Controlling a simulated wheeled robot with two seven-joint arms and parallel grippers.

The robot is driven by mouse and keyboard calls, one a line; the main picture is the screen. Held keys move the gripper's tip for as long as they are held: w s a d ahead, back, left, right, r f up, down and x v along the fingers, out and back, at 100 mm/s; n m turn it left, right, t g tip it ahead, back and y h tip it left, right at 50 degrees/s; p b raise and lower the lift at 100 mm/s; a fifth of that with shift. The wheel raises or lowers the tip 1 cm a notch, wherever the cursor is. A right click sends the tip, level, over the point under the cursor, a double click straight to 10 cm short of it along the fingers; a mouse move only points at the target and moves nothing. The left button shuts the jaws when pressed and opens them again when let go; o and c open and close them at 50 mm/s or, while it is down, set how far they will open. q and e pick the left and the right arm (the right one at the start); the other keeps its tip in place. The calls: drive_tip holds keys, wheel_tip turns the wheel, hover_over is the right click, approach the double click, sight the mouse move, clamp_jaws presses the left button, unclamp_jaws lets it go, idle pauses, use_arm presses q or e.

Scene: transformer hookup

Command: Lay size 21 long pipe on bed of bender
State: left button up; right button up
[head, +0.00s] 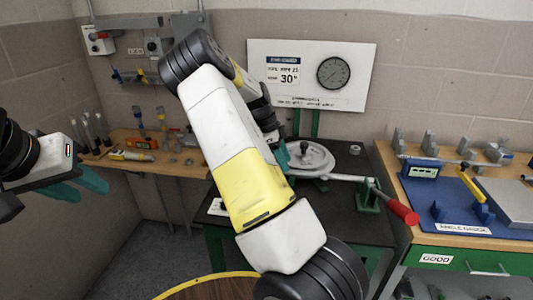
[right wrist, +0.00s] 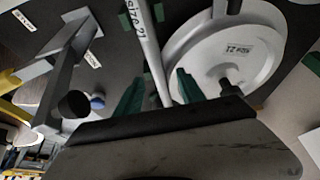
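The bender's round white die (head: 312,156) shows on the dark table in the head view, and in the right wrist view the die (right wrist: 225,55) carries a size 21 label. The pale pipe marked size 21 (right wrist: 144,38) runs alongside the die, close to green blocks on the bender. My right gripper (right wrist: 160,90) is open, with its green fingers on either side of the pipe and gaps between. My left gripper (head: 82,184) is at the far left, fingers apart and empty.
The bender's lever with a red handle (head: 404,213) sticks out to the right. A wooden bench (head: 130,157) with tools stands at the back left. A bench with a blue gauge plate (head: 440,210) stands at the right. A sign with a dial (head: 312,75) hangs behind.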

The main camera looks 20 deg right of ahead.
drive_tip(key=v, duration=0.7)
drive_tip(key=shift+r, duration=0.35)
drive_tip(key=shift+w+a, duration=0.1)
